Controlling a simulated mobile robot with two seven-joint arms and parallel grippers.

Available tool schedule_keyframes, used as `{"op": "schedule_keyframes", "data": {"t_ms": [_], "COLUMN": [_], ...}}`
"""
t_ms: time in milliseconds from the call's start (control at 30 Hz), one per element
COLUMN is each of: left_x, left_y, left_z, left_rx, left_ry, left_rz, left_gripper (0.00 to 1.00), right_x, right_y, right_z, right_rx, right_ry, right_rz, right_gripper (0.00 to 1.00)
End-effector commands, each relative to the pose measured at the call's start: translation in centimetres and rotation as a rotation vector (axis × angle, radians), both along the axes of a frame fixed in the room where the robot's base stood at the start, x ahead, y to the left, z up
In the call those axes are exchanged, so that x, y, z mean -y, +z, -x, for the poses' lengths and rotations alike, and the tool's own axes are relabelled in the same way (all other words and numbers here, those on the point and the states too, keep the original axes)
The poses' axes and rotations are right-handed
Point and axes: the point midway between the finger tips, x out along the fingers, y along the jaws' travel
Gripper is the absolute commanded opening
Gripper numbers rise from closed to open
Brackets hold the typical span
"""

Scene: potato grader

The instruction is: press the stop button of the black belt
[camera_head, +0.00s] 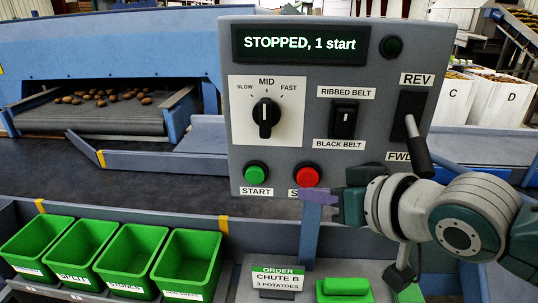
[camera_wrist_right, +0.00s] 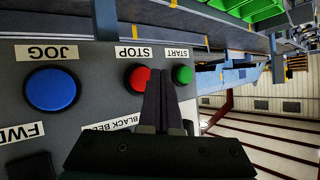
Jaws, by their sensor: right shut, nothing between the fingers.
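The grey control panel (camera_head: 300,75) faces me, and its display (camera_head: 300,43) reads "STOPPED, 1 start". The red STOP button (camera_head: 307,175) is low on it, right of the green START button (camera_head: 256,173). My right gripper (camera_head: 340,203) is shut and empty, just right of and below the red button, partly covering the STOP label. In the right wrist view its fingertips (camera_wrist_right: 161,80) overlap the edge of the red button (camera_wrist_right: 138,77); I cannot tell whether they touch it. A belt with several potatoes (camera_head: 110,121) lies at left. My left gripper is out of view.
The panel also has a speed knob (camera_head: 265,116), a belt selector switch (camera_head: 343,119) and a REV/FWD lever (camera_head: 417,147). A blue JOG button (camera_wrist_right: 52,89) shows in the right wrist view. Green bins (camera_head: 187,262) and an order card (camera_head: 277,278) stand below the panel.

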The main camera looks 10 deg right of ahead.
Motion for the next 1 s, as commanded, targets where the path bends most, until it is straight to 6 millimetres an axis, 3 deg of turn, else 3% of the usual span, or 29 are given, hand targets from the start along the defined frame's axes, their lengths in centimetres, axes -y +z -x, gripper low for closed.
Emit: {"op": "schedule_keyframes", "data": {"t_ms": [33, 333, 833, 933, 1000], "left_x": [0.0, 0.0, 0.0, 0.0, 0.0], "left_y": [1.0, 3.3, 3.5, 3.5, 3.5], "left_z": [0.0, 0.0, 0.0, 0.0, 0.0], "left_rx": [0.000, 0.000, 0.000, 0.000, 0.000], "left_ry": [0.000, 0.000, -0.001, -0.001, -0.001], "left_rz": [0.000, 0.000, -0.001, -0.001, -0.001], "left_gripper": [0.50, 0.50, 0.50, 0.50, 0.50], "right_x": [-0.2, -1.0, -1.3, -2.0, -2.4], "right_y": [0.4, 0.4, -0.1, -0.5, -0.8], "right_z": [0.6, 3.4, 4.5, 6.4, 8.9], "right_rx": [-0.005, -0.004, -0.013, -0.069, -0.140], "right_ry": [0.000, -0.001, 0.002, 0.008, 0.015], "right_rz": [-0.002, -0.002, 0.005, 0.034, 0.075], "right_gripper": [0.00, 0.00, 0.00, 0.00, 0.00]}}
